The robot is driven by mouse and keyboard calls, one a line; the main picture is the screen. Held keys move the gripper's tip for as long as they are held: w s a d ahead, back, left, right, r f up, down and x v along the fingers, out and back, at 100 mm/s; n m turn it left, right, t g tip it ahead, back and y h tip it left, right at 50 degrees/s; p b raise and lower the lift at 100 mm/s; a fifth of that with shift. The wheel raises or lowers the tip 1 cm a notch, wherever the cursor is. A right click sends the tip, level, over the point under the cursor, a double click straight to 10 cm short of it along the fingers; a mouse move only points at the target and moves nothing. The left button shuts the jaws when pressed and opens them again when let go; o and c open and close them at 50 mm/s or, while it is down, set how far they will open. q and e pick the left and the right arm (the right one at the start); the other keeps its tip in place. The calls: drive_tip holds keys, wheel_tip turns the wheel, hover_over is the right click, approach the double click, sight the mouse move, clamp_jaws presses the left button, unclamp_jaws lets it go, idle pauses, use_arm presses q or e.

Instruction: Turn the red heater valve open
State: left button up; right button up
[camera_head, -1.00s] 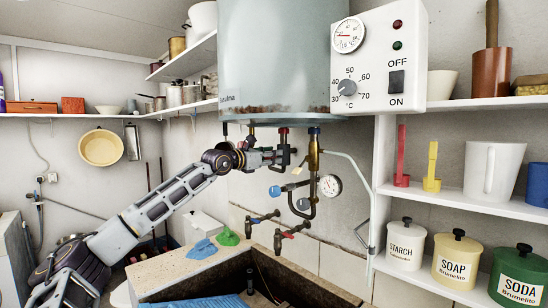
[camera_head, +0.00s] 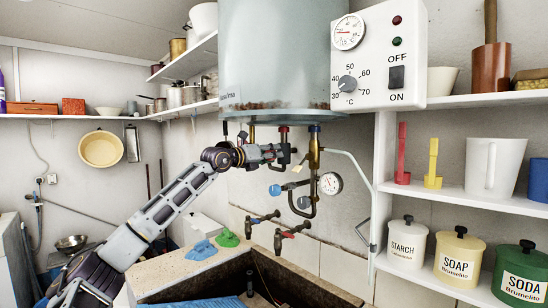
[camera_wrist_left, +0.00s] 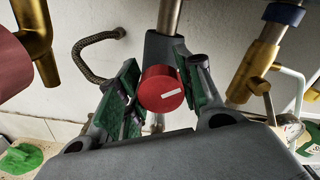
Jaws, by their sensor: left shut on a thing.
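The red heater valve is a round red knob (camera_wrist_left: 160,90) with a short white mark, seen in the left wrist view below a metal pipe. The mark lies almost level in that picture, its right end slightly higher. My left gripper (camera_head: 273,153) is under the heater tank among the pipes. In the wrist view its green-padded fingers (camera_wrist_left: 158,84) are on either side of the knob, shut on it. In the head view the gripper and pipes hide the knob. My right gripper is not in view.
The heater tank (camera_head: 280,60) hangs above, with a control box (camera_head: 378,58). A blue-capped brass pipe (camera_head: 314,150) and a gauge (camera_head: 330,184) are close right of the gripper. Two wall taps (camera_head: 290,232) are over the stone trough (camera_head: 170,275). Shelves (camera_head: 460,199) stand right.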

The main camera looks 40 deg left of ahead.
use_arm(q)
drive_tip(key=n, duration=0.3)
drive_tip(key=shift+w+d+f, duration=0.1)
drive_tip(key=shift+d+f, duration=0.05)
drive_tip(key=n, duration=0.3)
drive_tip(key=shift+b, duration=0.35)
drive_tip(key=n, duration=0.3)
drive_tip(key=shift+a, duration=0.2)
drive_tip(key=shift+n, duration=0.9)
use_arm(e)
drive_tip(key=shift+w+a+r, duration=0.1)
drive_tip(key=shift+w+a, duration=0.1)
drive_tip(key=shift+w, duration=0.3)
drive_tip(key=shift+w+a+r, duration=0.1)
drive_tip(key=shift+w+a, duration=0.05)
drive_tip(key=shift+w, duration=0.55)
